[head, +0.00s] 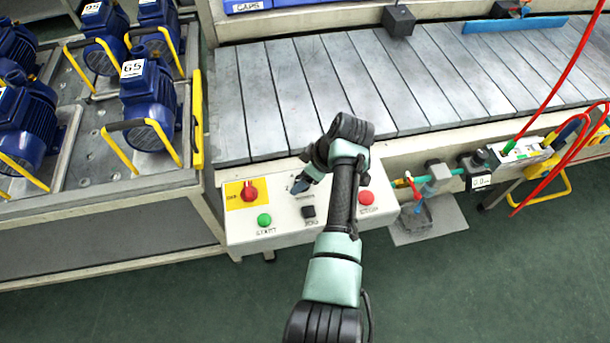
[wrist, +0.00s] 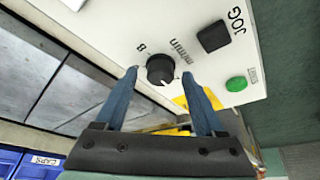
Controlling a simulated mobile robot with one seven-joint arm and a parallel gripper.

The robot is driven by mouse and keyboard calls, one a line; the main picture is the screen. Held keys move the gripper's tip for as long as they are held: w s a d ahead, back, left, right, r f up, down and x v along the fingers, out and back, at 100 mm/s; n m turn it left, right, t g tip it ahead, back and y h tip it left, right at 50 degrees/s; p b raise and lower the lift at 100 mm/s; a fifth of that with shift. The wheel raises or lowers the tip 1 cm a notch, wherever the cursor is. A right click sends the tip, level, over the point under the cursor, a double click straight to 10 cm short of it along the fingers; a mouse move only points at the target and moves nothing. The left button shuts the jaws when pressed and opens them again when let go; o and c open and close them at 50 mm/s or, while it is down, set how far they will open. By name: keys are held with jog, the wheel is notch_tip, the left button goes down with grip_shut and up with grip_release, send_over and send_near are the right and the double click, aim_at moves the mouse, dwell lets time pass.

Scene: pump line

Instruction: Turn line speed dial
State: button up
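The line speed dial (wrist: 160,69) is a round black knob with a white pointer mark on the white control panel (wrist: 120,38). A printed "8" and small lettering stand near it in the wrist view. In the wrist view my gripper (wrist: 160,75) is open, with one blue finger on each side of the dial. I cannot tell whether either finger touches the knob.
The panel also carries a red knob on a yellow plate (head: 249,192), a green button (head: 264,219), a black JOG button (head: 308,211) and a red button (head: 367,197). A slatted conveyor (head: 290,95) lies behind. Blue pumps (head: 147,100) stand at the left. Red hoses (head: 571,150) hang at the right.

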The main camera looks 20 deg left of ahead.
jog(key=w+v, duration=0.1)
jog(key=v, duration=1.2)
jog(key=shift+s, duration=0.5)
